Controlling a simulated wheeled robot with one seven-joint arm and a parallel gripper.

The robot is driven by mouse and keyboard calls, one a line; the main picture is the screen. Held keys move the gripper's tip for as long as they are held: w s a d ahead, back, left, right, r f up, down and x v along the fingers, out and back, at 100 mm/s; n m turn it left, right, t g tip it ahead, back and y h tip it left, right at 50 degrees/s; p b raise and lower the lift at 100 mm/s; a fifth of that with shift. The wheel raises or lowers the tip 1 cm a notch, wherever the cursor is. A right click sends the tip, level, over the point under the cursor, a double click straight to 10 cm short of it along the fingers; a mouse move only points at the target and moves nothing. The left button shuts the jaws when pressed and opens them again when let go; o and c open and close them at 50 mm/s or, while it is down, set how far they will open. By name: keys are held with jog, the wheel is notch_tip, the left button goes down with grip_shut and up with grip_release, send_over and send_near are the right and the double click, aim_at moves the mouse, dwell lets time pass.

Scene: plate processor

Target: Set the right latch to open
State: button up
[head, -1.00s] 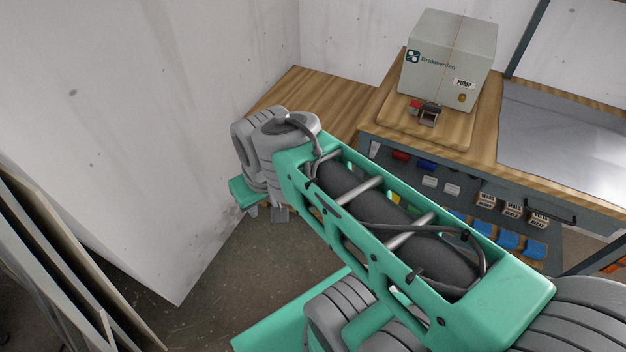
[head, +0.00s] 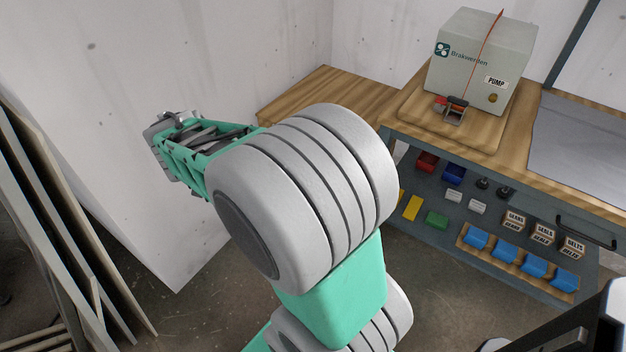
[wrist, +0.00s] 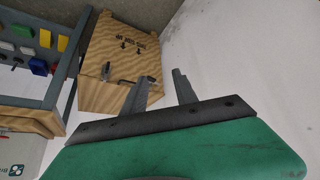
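In the wrist view a wooden crate (wrist: 113,47) with upside-down black lettering and arrows stands beyond my gripper (wrist: 160,75). Two small dark metal fittings show on its lower edge: one at the left (wrist: 106,70) and one nearer my left finger (wrist: 121,80). I cannot tell whether they are latches or how they are set. My gripper is open and empty, its fingers apart. The left finger overlaps the crate's edge in the picture; contact is not visible. In the head view my arm's end is at the left; its fingertips are unclear. The crate is not seen there.
A shelf below holds coloured parts and small crates. Boards (head: 60,220) lean at the left. A wall lies behind my gripper.

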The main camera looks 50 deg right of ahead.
jog(key=w+d+f+m+g+h+b, duration=0.1)
jog(key=w+d+f+m+h+b, duration=0.2)
jog(key=d+f, duration=0.55)
jog(key=w+d+f+m+h+b, duration=0.1)
jog(key=d+f+m+h+b, duration=0.1)
jog(key=d+f+b, duration=0.55)
jog(key=s+d+f+m+g+h+b, duration=0.1)
jog(key=s+d+f+m+h+b, duration=0.2)
jog(key=d+f, duration=0.45)
jog(key=s+d+f+m+g+h+b, duration=0.1)
jog(key=s+d+f+h+b, duration=0.1)
jog(key=d+f+h+b, duration=0.5)
jog(key=d, duration=0.2)
jog(key=d+y, duration=0.1)
jog(key=d, duration=0.2)
jog(key=d+r+y, duration=0.1)
jog(key=d, duration=0.2)
jog(key=shift+w+d+r, duration=0.1)
jog(key=shift+w, duration=0.3)
grip_shut()
